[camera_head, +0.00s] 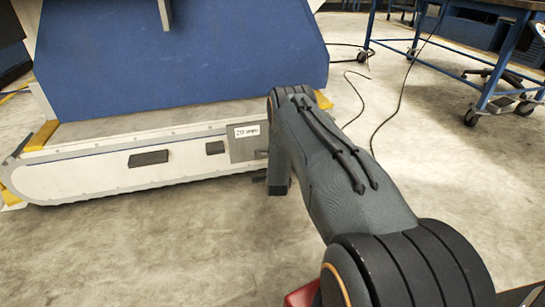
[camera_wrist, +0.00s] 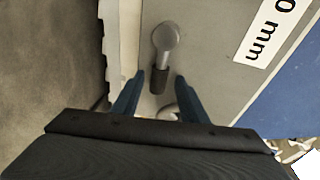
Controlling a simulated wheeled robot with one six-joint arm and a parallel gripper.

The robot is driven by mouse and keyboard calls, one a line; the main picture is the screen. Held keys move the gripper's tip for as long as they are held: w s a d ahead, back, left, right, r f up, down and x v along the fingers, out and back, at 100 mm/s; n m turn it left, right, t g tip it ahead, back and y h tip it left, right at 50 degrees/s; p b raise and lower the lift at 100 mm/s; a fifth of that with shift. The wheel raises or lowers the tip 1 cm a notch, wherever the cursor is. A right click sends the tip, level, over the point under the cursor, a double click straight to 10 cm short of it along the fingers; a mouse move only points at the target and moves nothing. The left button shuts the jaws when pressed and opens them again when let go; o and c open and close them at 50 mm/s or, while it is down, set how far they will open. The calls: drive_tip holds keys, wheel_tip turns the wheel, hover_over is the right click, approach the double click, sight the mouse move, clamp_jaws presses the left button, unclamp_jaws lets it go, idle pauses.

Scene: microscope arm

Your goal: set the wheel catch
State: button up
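In the wrist view a small lever (camera_wrist: 164,45), apparently the wheel catch, sits on a grey plate (camera_wrist: 205,60). It has a rounded grey head, and its dark grip points down toward my gripper (camera_wrist: 159,80). My gripper's two blue fingers are apart, one on each side of the grip's end, with gaps visible. A shiny round metal part (camera_wrist: 170,112) shows between the fingers, partly hidden. In the head view the grey plate (camera_head: 242,151) is on the side of the white base; my arm hides its right part and the lever.
A white label (camera_wrist: 268,30) is on the plate. The white base (camera_head: 105,172) carries a large blue body (camera_head: 185,60). Black cables (camera_head: 385,115) lie on the floor, and a wheeled blue-framed table (camera_head: 497,75) stands right. The floor in front is clear.

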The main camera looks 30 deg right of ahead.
drive_tip(key=shift+a, duration=0.1)
drive_tip(key=p+v, duration=0.4)
drive_tip(key=v, duration=0.3)
drive_tip(key=shift+s+a, duration=0.15)
drive_tip(key=shift+s, duration=0.25)
